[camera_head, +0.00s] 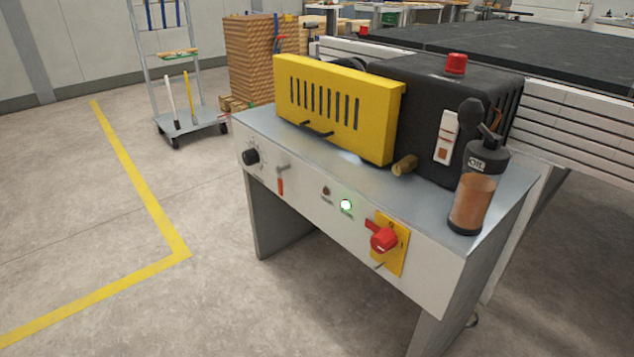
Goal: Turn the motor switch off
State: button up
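The roller coater's front panel (318,212) faces me and carries several controls. A red rotary switch (382,238) sits on a yellow plate (396,252) at the panel's right; its handle is turned at a slant. Farther left are a small lever with a red grip (280,185), hanging down, and a black knob (251,157). A white switch box (446,137) with an orange part is on the black housing. I cannot read which is the motor switch. My gripper is not in view.
An oil bottle (474,195) stands on the machine's right top corner. A yellow guard (340,110) and a black housing (420,100) with a red button (456,63) stand on top. A trolley (190,128) is at the back left. The floor (80,220) in front is clear.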

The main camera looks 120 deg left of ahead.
aim_at(384, 239)
jog(key=u, duration=3.7)
